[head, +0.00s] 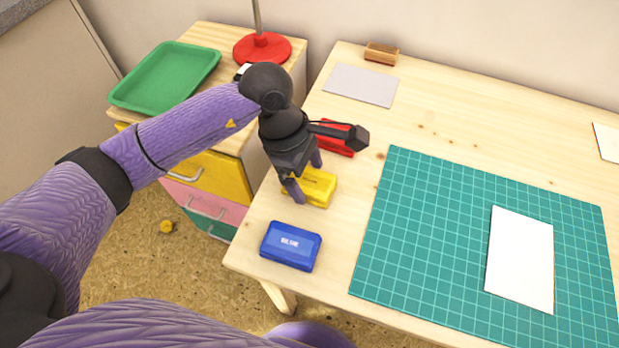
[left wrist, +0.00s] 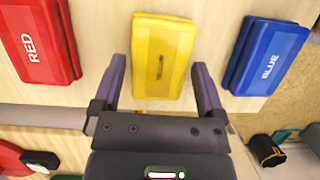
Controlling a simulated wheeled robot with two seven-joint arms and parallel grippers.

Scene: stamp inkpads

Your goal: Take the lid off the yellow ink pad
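The yellow ink pad (head: 322,187) lies closed on the wooden table, between the red and blue pads. In the left wrist view the yellow pad (left wrist: 162,40) lies ahead, with small dark lettering on its lid. My left gripper (head: 305,176) is above it, pointing down and partly hiding it. In the left wrist view the fingers of this gripper (left wrist: 159,75) are spread apart, one to each side of the pad's near end, with nothing held. Contact with the pad cannot be told. My right gripper is not in view.
The blue ink pad (head: 291,246) is near the table's front left corner. The red ink pad (head: 339,138) is just behind the yellow one. A green cutting mat (head: 420,240) with white paper (head: 520,260) lies to the right. A green tray (head: 165,77) sits on the drawer cabinet.

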